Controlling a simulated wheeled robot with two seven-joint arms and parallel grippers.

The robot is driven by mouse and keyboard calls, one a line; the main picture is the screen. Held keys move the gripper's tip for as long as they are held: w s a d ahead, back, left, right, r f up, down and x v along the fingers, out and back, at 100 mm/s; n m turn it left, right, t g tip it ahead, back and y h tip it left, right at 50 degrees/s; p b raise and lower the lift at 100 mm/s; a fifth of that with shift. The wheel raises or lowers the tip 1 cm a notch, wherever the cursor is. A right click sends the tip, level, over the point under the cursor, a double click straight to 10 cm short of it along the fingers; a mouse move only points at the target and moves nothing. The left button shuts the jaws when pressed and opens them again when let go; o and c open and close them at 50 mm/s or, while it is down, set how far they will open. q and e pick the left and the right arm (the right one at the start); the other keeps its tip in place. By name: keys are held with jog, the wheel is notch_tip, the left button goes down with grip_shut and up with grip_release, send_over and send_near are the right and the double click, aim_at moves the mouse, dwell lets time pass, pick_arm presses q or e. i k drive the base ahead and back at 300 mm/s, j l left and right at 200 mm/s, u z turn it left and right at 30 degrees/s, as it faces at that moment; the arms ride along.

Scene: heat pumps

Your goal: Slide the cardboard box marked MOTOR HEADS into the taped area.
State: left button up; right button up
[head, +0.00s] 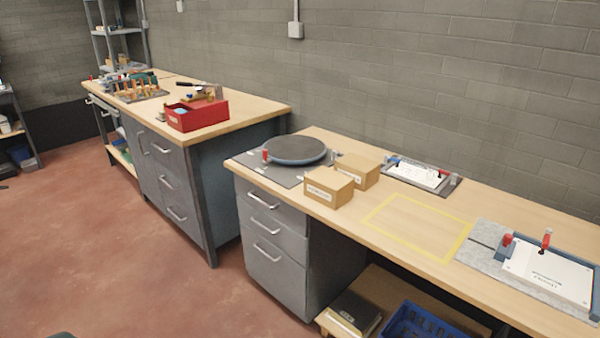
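Two brown cardboard boxes stand close together on the lower wooden workbench. The front cardboard box (329,188) sits near the bench's front edge, and the rear cardboard box (358,169) is just behind it to the right. Each has a white label, too small to read, so I cannot tell which is marked MOTOR HEADS. The taped area (449,258) is a yellow tape outline on the bench, right of both boxes. It is empty. Neither of my grippers is in view.
A dark round turntable (295,149) on a grey mat lies left of the boxes. A clipboard (418,174) is behind the taped area. A grey felt mat (483,257) with a white board (548,271) is to its right. The bench between boxes and tape is clear.

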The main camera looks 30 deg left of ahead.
aim_at(330, 188)
jog(key=i+j+u, duration=0.7)
jog(key=i, duration=0.25)
